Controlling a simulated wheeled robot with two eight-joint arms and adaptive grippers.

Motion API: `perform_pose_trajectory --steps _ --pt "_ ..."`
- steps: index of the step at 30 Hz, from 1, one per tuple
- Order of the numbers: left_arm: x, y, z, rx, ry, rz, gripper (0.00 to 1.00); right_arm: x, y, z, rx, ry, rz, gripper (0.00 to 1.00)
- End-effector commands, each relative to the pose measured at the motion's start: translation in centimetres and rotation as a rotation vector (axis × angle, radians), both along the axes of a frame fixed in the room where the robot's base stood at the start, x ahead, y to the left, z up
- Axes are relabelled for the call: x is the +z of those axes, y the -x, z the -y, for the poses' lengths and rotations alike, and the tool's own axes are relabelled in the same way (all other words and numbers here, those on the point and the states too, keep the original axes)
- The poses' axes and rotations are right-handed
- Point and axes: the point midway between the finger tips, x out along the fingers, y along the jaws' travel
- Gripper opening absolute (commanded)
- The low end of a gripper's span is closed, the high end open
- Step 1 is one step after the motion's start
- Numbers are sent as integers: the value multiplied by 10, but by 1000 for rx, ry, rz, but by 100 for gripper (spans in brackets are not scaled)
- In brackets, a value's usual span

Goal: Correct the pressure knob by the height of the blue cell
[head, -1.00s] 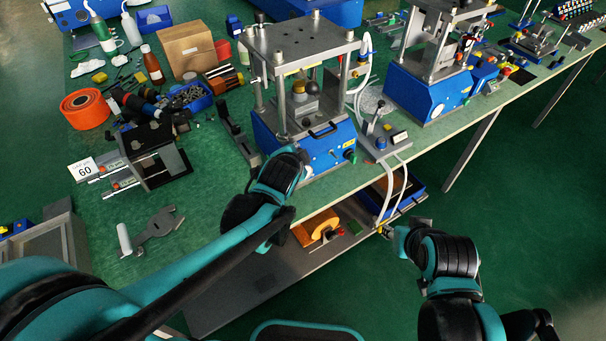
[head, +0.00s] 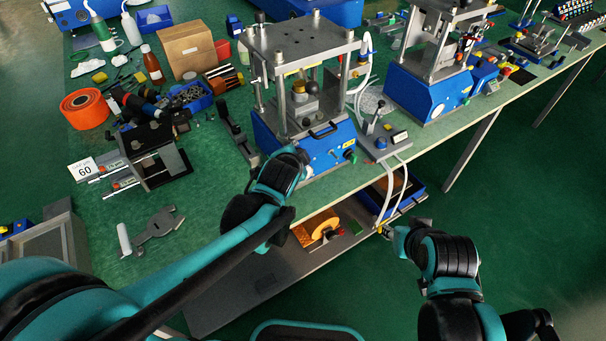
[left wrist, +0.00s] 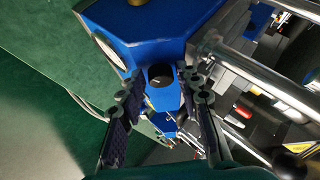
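The blue press (head: 325,150) stands at the bench's front edge, with a dark handle and small knobs on its front. My left gripper (head: 302,158) is at the press's front left, its tips largely hidden by my wrist. In the left wrist view, my left gripper (left wrist: 160,80) has its fingers spread, with a round black knob (left wrist: 160,75) on the blue body (left wrist: 155,30) between them. Gaps show on both sides of it. I cannot tell which thing is the blue cell. My right gripper (head: 386,232) hangs in front of the bench, too small to read.
A small lever unit (head: 382,140) with white hoses stands right of the press. A white card reading 60 (head: 84,170) and a grey clamp fixture (head: 155,155) are on the left. A flat grey tool (head: 158,228) lies near the front.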

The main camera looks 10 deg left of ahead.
Motion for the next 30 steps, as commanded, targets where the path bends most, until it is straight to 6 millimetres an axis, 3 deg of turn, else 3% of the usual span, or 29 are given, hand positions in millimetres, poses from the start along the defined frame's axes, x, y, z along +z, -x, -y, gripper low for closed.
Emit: perform_pose_trajectory --steps 18,30 --pt "35 42 -2 -1 1 2 34 44 0 0 0 0 0 35" --pt "36 48 -3 0 0 1 34 46 0 0 0 0 0 35"
